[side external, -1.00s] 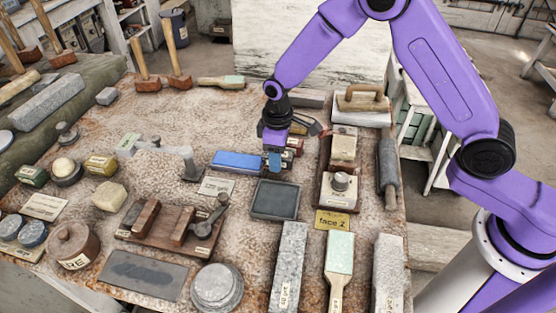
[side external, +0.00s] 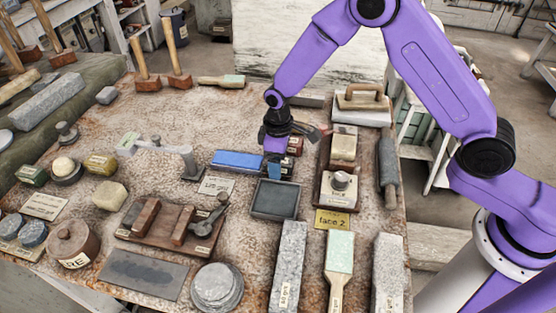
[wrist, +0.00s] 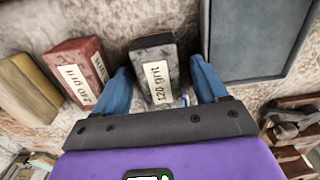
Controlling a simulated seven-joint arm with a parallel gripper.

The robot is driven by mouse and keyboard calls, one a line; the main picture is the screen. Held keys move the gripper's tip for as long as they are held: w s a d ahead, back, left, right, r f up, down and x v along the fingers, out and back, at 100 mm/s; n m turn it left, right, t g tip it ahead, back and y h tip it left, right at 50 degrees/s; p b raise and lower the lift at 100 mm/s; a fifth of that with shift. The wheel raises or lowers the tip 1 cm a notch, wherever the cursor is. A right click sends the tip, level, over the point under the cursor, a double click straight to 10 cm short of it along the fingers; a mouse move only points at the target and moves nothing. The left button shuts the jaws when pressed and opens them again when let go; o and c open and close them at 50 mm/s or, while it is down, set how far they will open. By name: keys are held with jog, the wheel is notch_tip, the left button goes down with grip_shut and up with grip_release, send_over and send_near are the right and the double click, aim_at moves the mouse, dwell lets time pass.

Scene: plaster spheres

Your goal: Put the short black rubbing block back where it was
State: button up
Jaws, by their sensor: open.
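A short dark grey-black block labelled "120 grit" (wrist: 154,66) lies on the table between my fingers in the wrist view. My gripper (wrist: 162,88) is open, with one blue finger on each side of the block; I cannot tell whether either finger touches it. In the side view my gripper (side external: 274,168) is low over the table, just behind the grey tray, and hides most of the block.
A red block labelled "240 grit" (wrist: 78,70) and a yellow block (wrist: 28,88) lie left of the dark block in the wrist view. The grey tray (wrist: 208,45) is close on the right. A long blue block (side external: 236,161) lies beside my gripper.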

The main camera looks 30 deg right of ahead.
notch_tip(320, 180, up, 12)
dwell(0.6)
jog(key=shift+s+r, duration=0.1)
jog(key=shift+r, duration=0.1)
jog(key=s+d+r+n, duration=0.1)
jog(key=s+d, duration=0.4)
jog(key=s, duration=0.5)
jog(key=s+d+r+n, duration=0.1)
jog(key=s+d+r, duration=0.2)
jog(key=s, duration=0.8)
jog(key=s+d+r+n, duration=0.1)
jog(key=s+d+r, duration=0.1)
jog(key=s+d, duration=0.5)
jog(key=s, duration=0.3)
jog(key=shift+s+d+n, duration=0.15)
jog(key=shift+d+n, duration=0.15)
jog(key=shift+d, duration=0.05)
